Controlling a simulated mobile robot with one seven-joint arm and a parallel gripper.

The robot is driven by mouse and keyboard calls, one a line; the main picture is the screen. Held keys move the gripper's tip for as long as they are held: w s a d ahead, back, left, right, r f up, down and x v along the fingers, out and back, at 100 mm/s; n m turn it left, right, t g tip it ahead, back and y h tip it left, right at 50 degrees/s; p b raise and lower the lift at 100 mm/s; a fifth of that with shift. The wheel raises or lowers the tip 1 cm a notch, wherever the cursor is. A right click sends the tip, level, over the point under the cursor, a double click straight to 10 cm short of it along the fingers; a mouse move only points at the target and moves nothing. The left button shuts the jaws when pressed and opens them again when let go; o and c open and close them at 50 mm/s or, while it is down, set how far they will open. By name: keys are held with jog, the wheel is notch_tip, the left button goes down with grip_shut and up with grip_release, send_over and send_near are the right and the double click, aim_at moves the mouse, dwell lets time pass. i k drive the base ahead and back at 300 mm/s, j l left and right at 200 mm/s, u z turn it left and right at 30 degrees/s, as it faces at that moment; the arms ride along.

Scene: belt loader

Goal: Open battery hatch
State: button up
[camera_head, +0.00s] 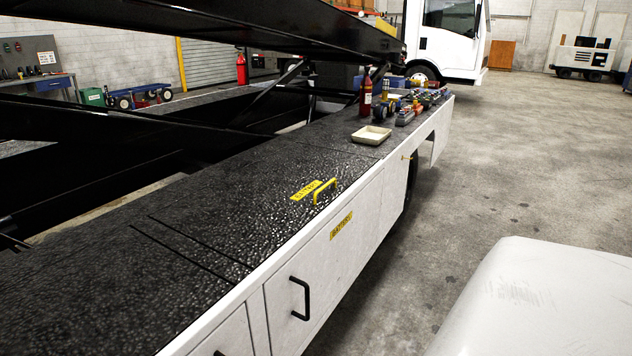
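The battery hatch (260,205) is a black textured panel in the top deck of the white belt loader. It lies flat, level with the deck around it, with thin seams at its ends. A yellow handle (325,187) stands up near its outer edge, beside a yellow "BATTERY" label (306,190). A second yellow label (341,226) is on the white side door below. My gripper is not in view, and nothing touches the yellow handle.
A cream tray (371,135), a red bottle (366,95) and several small items stand farther along the deck. Black conveyor beams (200,30) hang over the left side. A black door handle (300,298) sticks out below.

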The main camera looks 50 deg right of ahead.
aim_at(245, 216)
jog(key=l+z, duration=0.1)
jog(key=z, duration=1.15)
jog(key=i+l+z, duration=0.1)
jog(key=i+l, duration=0.8)
jog(key=i, duration=0.4)
jog(key=i+l+z, duration=0.1)
jog(key=i, duration=0.45)
